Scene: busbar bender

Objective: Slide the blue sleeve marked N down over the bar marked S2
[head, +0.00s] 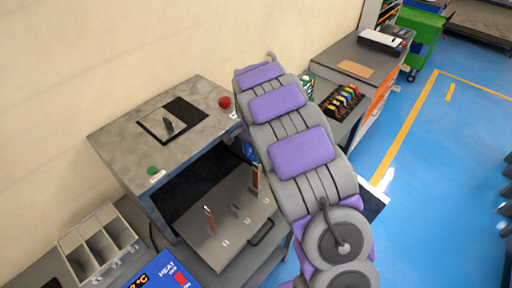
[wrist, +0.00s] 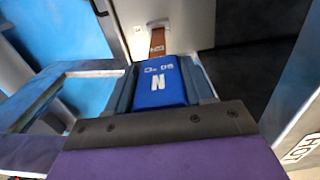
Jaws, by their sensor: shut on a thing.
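The blue sleeve marked N (wrist: 160,84) sits between the fingers of my gripper (wrist: 162,78), which is shut on it. A copper bar (wrist: 156,36) with a small label shows just beyond the sleeve and in line with it. The label is too small to read surely. Whether the bar enters the sleeve is hidden. In the head view, a bit of blue (head: 248,151) shows at the arm's edge above an upright copper bar (head: 254,178). My arm hides most of the gripper there.
The bars stand on a grey pulled-out plate (head: 205,245) with a dark handle (head: 262,232). The bender's grey top (head: 120,138) overhangs behind it, with a red button (head: 225,102) and a green one (head: 153,170). A compartment tray (head: 97,243) stands left. Blue floor lies right.

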